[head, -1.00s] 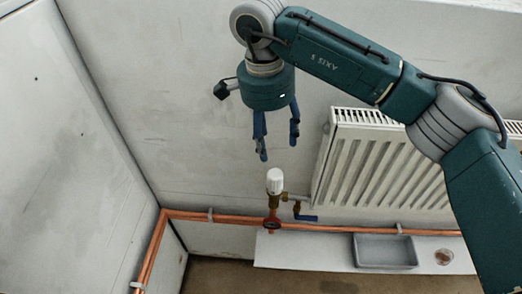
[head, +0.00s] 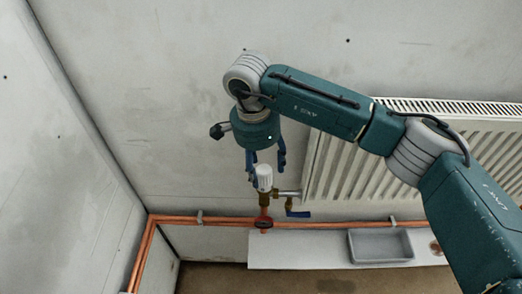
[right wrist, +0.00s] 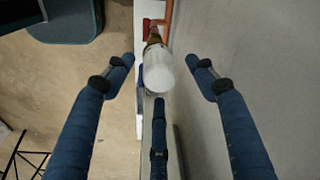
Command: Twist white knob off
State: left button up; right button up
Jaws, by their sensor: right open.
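The white knob (head: 264,177) sits upright on a brass valve body (head: 265,199) at the left end of the radiator. It also shows in the right wrist view (right wrist: 158,72), at the upper middle. My right gripper (head: 266,174) is open, pointing down just above the knob. In the right wrist view its blue fingers (right wrist: 166,85) stand on either side of the knob with gaps, and a third finger is below it in the picture. I see no contact. My left gripper is not in view.
A white radiator (head: 355,165) is on the wall to the right. A blue lever (head: 298,213) sticks out beside the valve. Copper pipes (head: 180,219) run along the wall, with a red ring (head: 263,223) below the valve. A grey tray (head: 380,245) lies on a white shelf (head: 300,250).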

aim_at(264, 169)
jog(key=shift+w+d+f, duration=0.1)
jog(key=shift+d+f, duration=0.05)
jog(key=shift+f, duration=1.35)
jog(key=c, duration=1.3)
jog(key=shift+d+f+b, duration=0.1)
jog(key=shift+b, duration=0.2)
